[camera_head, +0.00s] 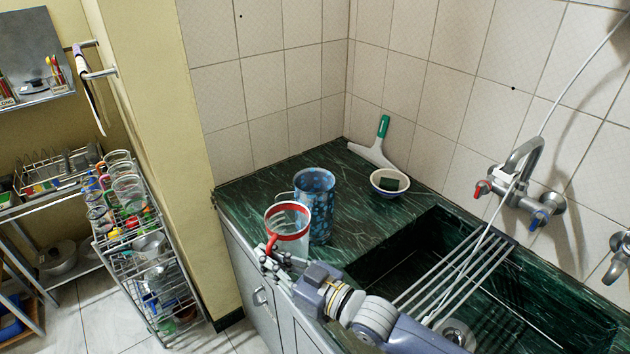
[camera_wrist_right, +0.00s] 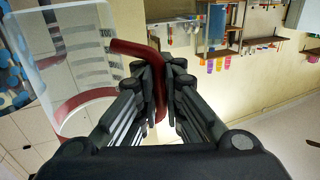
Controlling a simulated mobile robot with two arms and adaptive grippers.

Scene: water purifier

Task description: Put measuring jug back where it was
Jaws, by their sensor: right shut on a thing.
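The measuring jug (camera_head: 287,222) is clear with a red rim and looks upright in the head view, at the counter's left front edge. My right gripper (camera_head: 272,258) is shut on its red handle (camera_wrist_right: 128,49). In the right wrist view the fingers (camera_wrist_right: 163,85) close around the handle, and the clear jug body with printed marks (camera_wrist_right: 75,50) shows to the left. I cannot tell whether the jug's base touches the counter; the gripper and arm partly cover its lower part. My left gripper is not in view.
A blue patterned jug (camera_head: 315,190) stands close behind and right of the measuring jug. A bowl with a green sponge (camera_head: 390,194) and a squeegee (camera_head: 374,155) are farther back. The sink (camera_head: 400,270) with a metal rack lies right. The dark green counter (camera_head: 262,190) is clear behind-left.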

